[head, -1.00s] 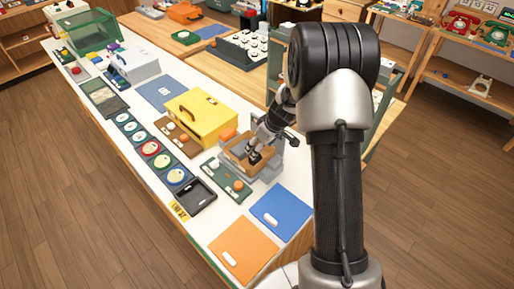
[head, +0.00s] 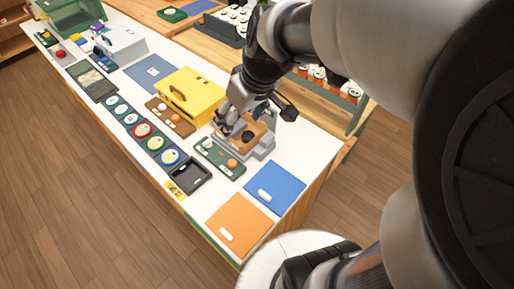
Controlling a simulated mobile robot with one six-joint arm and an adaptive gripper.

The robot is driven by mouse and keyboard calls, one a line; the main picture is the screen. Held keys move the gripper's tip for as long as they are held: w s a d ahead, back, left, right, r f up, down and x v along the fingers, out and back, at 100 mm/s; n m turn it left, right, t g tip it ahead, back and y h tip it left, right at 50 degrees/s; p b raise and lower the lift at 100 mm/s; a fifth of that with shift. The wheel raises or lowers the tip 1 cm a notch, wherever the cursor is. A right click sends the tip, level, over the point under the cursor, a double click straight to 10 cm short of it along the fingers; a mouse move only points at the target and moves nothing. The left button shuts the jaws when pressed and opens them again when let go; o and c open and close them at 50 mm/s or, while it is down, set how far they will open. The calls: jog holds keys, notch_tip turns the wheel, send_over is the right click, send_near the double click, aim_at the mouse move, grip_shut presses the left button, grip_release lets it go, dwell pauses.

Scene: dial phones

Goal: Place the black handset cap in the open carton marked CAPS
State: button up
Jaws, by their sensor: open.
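The open brown carton (head: 261,130) sits on a grey stand (head: 262,152) on the white counter. A small dark round thing (head: 247,136), which looks like the black handset cap, shows inside the carton. I cannot read any CAPS marking at this size. My gripper (head: 229,130) is open, with its fingers pointing down at the left side of the carton. The fingers look apart from the dark round thing. I cannot tell whether a finger touches the carton wall. The arm hides part of the carton's back.
A yellow box (head: 190,98) stands close to the left of the carton. A green board (head: 216,158) with round pieces lies in front. A black tray (head: 190,177), an orange mat (head: 241,224) and a blue mat (head: 274,188) lie nearer. Bare white counter shows between them.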

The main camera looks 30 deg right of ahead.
jog(key=s+a+r+m+h, duration=0.1)
jog(key=s+a+r+m, duration=0.1)
jog(key=s, duration=1.4)
jog(key=shift+s+r+m+h, duration=0.15)
jog(key=shift+r+m+h, duration=0.15)
jog(key=shift+r+m, duration=0.1)
